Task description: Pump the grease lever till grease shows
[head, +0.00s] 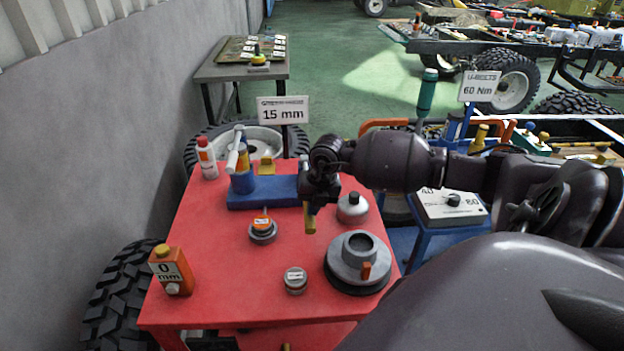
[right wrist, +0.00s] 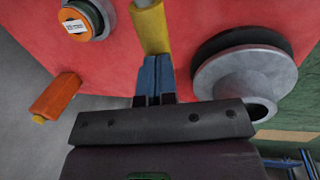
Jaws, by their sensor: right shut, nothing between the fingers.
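A blue base (head: 245,197) on the red table carries a blue post (head: 243,182) with a white bar on top and a yellow block (head: 266,166). A yellow rod (head: 310,222) shows just below my right gripper (head: 316,190); its far end is hidden, so I cannot tell what it joins. In the right wrist view the rod (right wrist: 150,28) lies just beyond the blue fingertips of my right gripper (right wrist: 157,68). The fingers are closed together and hold nothing. I cannot tell whether they touch the rod. No grease can be made out. My left gripper is out of view.
The red table (head: 210,260) also holds an orange bottle (head: 172,272), a white bottle with a red cap (head: 207,158), a grey hub (head: 350,275), a silver domed can (head: 352,210) and small round parts. A grey wall is at left. A control box (head: 450,210) stands at right.

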